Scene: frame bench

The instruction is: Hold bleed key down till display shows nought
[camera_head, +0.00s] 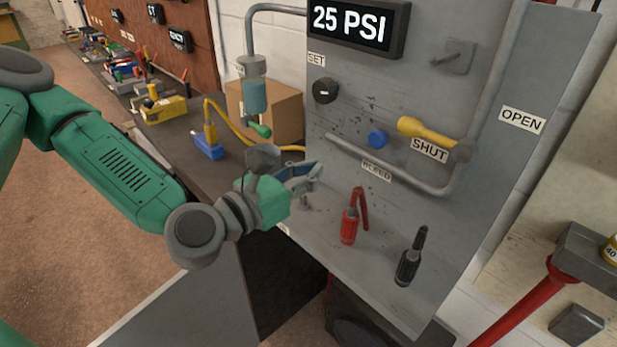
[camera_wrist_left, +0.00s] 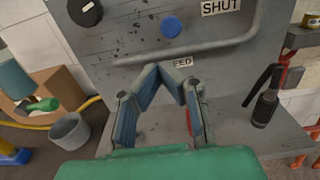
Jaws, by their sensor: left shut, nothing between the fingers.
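The display (camera_head: 349,24) at the top of the grey panel reads 25 PSI. The blue round button (camera_head: 377,138) sits on the panel above the BLEED label (camera_head: 377,171); it also shows in the left wrist view (camera_wrist_left: 172,26). My left gripper (camera_head: 316,170) is shut and empty, below and left of the button and apart from it. In the left wrist view its fingertips (camera_wrist_left: 166,72) come near the partly hidden label, under the pipe. My right gripper is not in view.
A grey pipe (camera_head: 400,178) runs below the button. A yellow lever (camera_head: 425,130) lies right of it, by the SHUT label. A black knob (camera_head: 325,91) is upper left. A red tool (camera_head: 349,226) and a black tool (camera_head: 408,265) stand on the ledge.

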